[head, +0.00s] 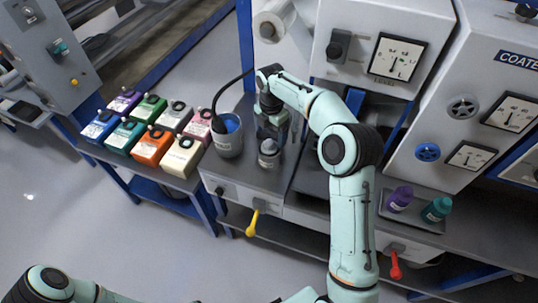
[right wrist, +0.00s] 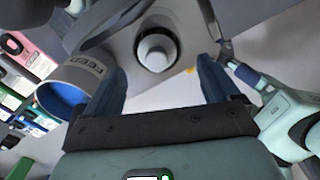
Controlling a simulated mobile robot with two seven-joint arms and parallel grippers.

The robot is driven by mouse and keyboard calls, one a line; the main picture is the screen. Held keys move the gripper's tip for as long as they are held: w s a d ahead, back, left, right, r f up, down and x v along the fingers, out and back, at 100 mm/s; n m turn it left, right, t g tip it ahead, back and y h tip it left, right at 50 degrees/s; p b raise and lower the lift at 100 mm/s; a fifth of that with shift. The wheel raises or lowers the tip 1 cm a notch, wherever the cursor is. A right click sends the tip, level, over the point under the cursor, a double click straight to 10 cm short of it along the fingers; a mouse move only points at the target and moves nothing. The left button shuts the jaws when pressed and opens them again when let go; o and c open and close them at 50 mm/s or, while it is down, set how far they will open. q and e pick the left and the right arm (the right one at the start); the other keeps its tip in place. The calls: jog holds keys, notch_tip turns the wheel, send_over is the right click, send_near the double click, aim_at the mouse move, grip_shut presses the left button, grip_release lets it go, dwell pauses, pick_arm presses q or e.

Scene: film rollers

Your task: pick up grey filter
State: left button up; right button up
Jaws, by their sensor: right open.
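The grey filter (head: 268,155) is a small grey cylinder with a pale top and a label, standing upright on the grey bench. In the right wrist view the filter (right wrist: 155,52) shows its white round top. My right gripper (head: 271,133) points down just above and behind it. In the right wrist view my right gripper (right wrist: 161,66) is open and empty, its two dark fingers on either side of the filter's line but apart from it. My left arm shows at the bottom left, with its gripper out of view.
A grey bucket (head: 226,148) with blue inside and a black hose stands close left of the filter. Several coloured cartons (head: 151,146) sit further left. Purple (head: 400,199) and teal (head: 436,210) bottles stand on a tray at right. Machine cabinets rise behind.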

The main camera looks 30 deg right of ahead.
aim_at(269, 141)
jog(key=f, duration=0.5)
jog(key=shift+w+a+f+b, duration=0.1)
jog(key=shift+a+f+b, duration=0.1)
jog(key=shift+f+b, duration=0.2)
jog(key=shift+r, duration=0.1)
jog(key=c, duration=1.5)
jog(key=shift+w, duration=0.1)
